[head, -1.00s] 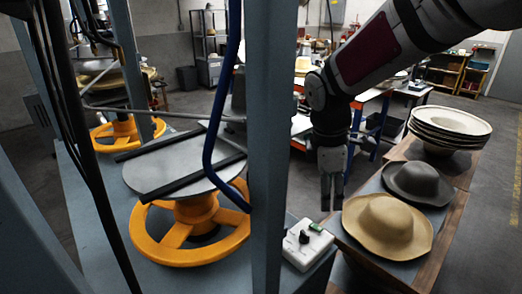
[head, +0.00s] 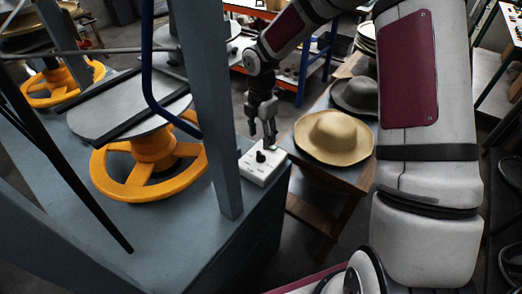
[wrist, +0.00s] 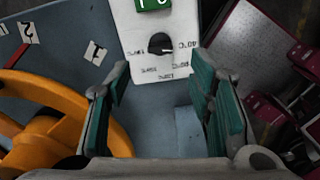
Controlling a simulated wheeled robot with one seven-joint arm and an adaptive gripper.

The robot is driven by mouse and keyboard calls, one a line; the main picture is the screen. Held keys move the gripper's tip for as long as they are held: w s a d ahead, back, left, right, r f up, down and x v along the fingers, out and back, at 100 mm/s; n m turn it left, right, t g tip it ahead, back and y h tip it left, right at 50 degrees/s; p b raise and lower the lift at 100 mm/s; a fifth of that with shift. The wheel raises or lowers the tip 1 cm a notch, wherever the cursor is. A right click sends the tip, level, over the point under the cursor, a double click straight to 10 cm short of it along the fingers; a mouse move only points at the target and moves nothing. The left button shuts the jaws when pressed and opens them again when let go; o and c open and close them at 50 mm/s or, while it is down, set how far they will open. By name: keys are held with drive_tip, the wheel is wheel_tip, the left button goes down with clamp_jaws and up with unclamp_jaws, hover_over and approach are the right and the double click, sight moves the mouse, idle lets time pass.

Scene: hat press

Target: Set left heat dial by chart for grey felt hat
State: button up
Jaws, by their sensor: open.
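The white dial box (head: 262,165) stands on the blue-grey press table, with a black dial knob (head: 260,156) on its top face. In the wrist view the knob (wrist: 160,44) has its pale pointer mark toward the right of the picture. Upside-down temperature labels ring it, too small to read surely. A green display (wrist: 153,4) is cut off above it. My gripper (head: 262,132) is open and empty, just above the box; in the wrist view the knob lies beyond and between its teal-padded fingers (wrist: 163,98). The grey hat (head: 357,95) lies on the bench. I see no chart.
A tan hat (head: 336,138) lies in front of the grey one. An orange handwheel (head: 150,172) under a press plate and an upright blue-grey post (head: 214,100) stand left of the box. Numbered paper tags (wrist: 95,52) lie on the table.

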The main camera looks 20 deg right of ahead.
sight(261, 153)
wheel_tip(261, 153, down, 7)
drive_tip(key=shift+f, duration=0.2)
idle(0.3)
clamp_jaws()
